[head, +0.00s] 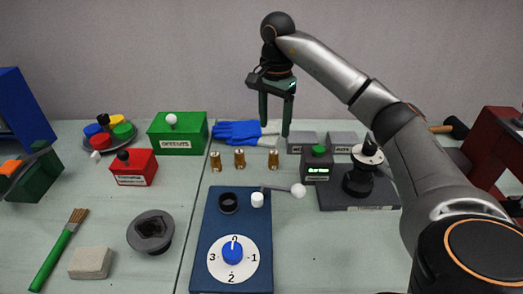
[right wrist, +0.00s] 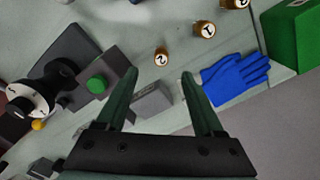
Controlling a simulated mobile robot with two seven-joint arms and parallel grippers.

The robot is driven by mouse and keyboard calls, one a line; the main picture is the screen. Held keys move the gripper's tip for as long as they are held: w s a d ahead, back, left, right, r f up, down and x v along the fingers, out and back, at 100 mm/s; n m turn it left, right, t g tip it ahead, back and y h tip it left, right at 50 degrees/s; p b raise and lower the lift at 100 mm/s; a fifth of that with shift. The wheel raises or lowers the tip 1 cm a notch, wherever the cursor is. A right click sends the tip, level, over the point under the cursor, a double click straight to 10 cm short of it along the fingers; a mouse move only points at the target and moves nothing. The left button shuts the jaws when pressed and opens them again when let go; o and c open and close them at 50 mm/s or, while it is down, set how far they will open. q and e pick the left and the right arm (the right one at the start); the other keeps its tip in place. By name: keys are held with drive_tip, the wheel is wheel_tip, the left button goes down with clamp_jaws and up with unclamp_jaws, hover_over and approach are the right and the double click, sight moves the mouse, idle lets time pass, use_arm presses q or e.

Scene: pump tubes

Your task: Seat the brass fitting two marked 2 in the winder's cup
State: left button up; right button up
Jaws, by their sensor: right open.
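Three small brass fittings (head: 239,160) stand upright in a row on the table in the head view. In the right wrist view, the fitting marked 2 (right wrist: 161,57) is nearest the dark machine; it is the rightmost fitting (head: 273,161) in the head view. My right gripper (head: 275,128) is open and empty, pointing down above and behind it. In the wrist view that fitting shows between and beyond the fingertips (right wrist: 160,74). A dark, empty-looking round cup (head: 228,203) sits on the blue panel (head: 205,240) with a numbered dial. My left gripper is not in view.
A lever with a white knob (head: 298,190) and a white peg (head: 257,200) are by the cup. A green-buttoned box (head: 318,168) and black machine (head: 362,180) stand right. Blue gloves (head: 237,132) and a green box (head: 178,140) lie behind.

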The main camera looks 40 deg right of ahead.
sight(274, 152)
wheel_tip(274, 152, down, 7)
drive_tip(key=shift+s+r+b, duration=0.15)
drive_tip(key=shift+r+b, duration=0.05)
drive_tip(key=shift+b, duration=0.25)
drive_tip(key=shift+w+d+f, duration=0.15)
drive_tip(key=shift+w+f, duration=0.05)
drive_tip(key=shift+f, duration=1.25)
drive_tip(key=shift+w+d+f, duration=0.1)
drive_tip(key=shift+w+f, duration=0.05)
drive_tip(key=shift+f, duration=1.3)
clamp_jaws()
